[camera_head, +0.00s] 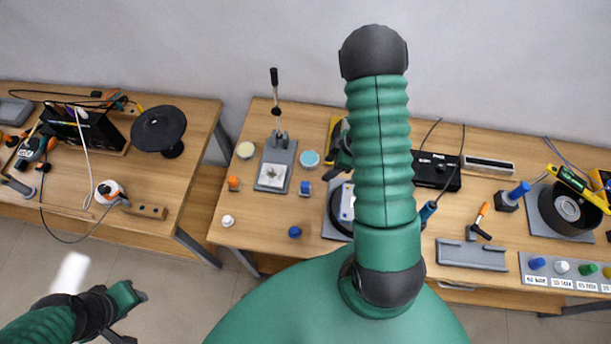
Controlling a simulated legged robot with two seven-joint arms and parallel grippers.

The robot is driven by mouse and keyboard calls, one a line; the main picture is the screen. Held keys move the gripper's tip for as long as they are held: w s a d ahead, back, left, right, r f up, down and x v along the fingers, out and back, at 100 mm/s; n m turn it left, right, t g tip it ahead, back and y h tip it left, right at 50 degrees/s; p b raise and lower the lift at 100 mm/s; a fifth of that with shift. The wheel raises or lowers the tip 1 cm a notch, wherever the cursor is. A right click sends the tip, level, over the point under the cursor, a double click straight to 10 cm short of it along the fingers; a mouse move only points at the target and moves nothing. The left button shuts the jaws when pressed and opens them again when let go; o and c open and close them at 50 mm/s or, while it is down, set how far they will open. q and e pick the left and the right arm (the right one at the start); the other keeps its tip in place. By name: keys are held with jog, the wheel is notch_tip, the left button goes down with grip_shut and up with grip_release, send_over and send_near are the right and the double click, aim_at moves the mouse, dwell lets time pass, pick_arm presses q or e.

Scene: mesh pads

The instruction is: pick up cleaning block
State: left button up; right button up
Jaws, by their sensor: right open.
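My right arm rises through the middle of the head view and covers part of the right-hand bench. Its dark gripper (338,167) shows just left of the green sleeve, open and partly hidden, above the bench near a round grey device (341,208). I see nothing held in it. I cannot tell for sure which thing is the cleaning block.
A lever press (275,165), pale round pads (310,158) and small knobs (295,232) stand on the right-hand bench (255,215). A grey tray (472,255) and a black box (436,171) lie right of my arm. A second bench (85,195) stands left across a gap.

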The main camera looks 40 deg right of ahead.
aim_at(308, 184)
jog(key=x, duration=0.7)
jog(key=a+x, duration=0.1)
jog(key=x, duration=0.3)
jog(key=shift+w+a+f, duration=0.1)
jog(key=shift+w+f, duration=0.05)
jog(key=shift+w, duration=0.15)
jog(key=shift+w+f, duration=0.1)
jog(key=shift+f, duration=0.15)
jog(key=p+x, duration=0.1)
jog(key=x, duration=0.2)
jog(key=shift+a+f+p, duration=0.2)
jog(key=shift+f+p, duration=0.15)
jog(key=shift+w+a+f, duration=0.1)
jog(key=shift+f, duration=0.15)
jog(key=shift+w+a, duration=0.2)
jog(key=shift+c, duration=1.2)
jog(key=c, duration=0.5)
jog(key=shift+s, duration=0.15)
grip_shut()
pick_arm(q)
jog(key=shift+a+r, duration=0.3)
jog(key=shift+r, duration=0.4)
pick_arm(e)
jog(key=shift+d, duration=0.15)
